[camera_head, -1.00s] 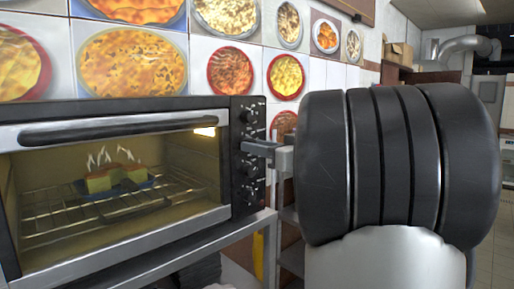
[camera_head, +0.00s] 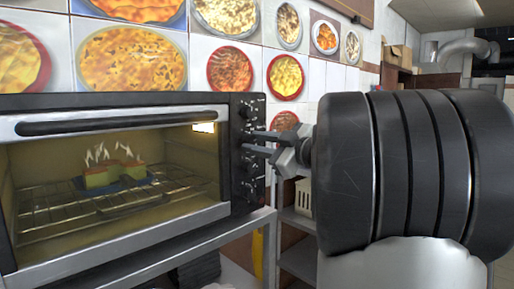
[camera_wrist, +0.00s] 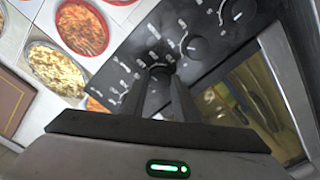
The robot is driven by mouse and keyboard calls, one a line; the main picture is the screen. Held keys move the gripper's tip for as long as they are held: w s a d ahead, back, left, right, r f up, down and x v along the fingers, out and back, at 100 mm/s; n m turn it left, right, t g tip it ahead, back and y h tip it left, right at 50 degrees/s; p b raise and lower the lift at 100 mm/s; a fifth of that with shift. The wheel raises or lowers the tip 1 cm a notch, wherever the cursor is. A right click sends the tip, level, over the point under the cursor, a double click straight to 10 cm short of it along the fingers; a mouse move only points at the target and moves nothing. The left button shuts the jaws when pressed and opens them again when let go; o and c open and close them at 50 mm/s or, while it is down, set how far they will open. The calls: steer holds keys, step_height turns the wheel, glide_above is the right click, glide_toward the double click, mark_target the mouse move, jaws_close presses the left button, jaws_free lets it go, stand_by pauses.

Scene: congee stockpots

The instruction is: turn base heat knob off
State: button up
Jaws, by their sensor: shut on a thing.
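The oven's black control panel (camera_head: 247,178) carries a column of dark knobs with white markings. My gripper (camera_head: 247,141) reaches in from the right at the upper part of the panel, with one finger above the other. In the wrist view my gripper (camera_wrist: 161,82) has its fingers on either side of one dark knob (camera_wrist: 160,70) and is shut on it. The fingers partly hide this knob, and its pointer cannot be read. Two other knobs, one nearer (camera_wrist: 195,47) and one farther (camera_wrist: 237,13), show free beside it. I cannot read the knob labels.
The lit oven (camera_head: 110,125) has its glass door shut, with steaming food (camera_head: 112,174) on a rack inside. It stands on a metal table (camera_head: 200,246). Food pictures cover the tiled wall behind. A shelf (camera_head: 300,262) stands behind, below my gripper.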

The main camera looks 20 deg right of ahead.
steer(key=n+b, duration=0.2)
steer(key=n, duration=0.2)
steer(key=shift+f+n, duration=0.15)
steer(key=shift+n, duration=0.15)
steer(key=n+b, duration=0.2)
steer(key=n, duration=0.1)
steer(key=shift+n, duration=0.3)
steer(key=n+b, duration=0.3)
steer(key=n, duration=0.1)
steer(key=shift+r+n+b, duration=0.2)
steer(key=shift+n+b, duration=0.85)
steer(key=shift+n, duration=0.85)
steer(key=shift+r, duration=0.1)
steer(key=o, duration=1.1)
steer(key=shift+c, duration=0.2)
steer(key=shift+s, duration=0.15)
steer(key=p+v, duration=0.1)
steer(key=v, duration=1.6)
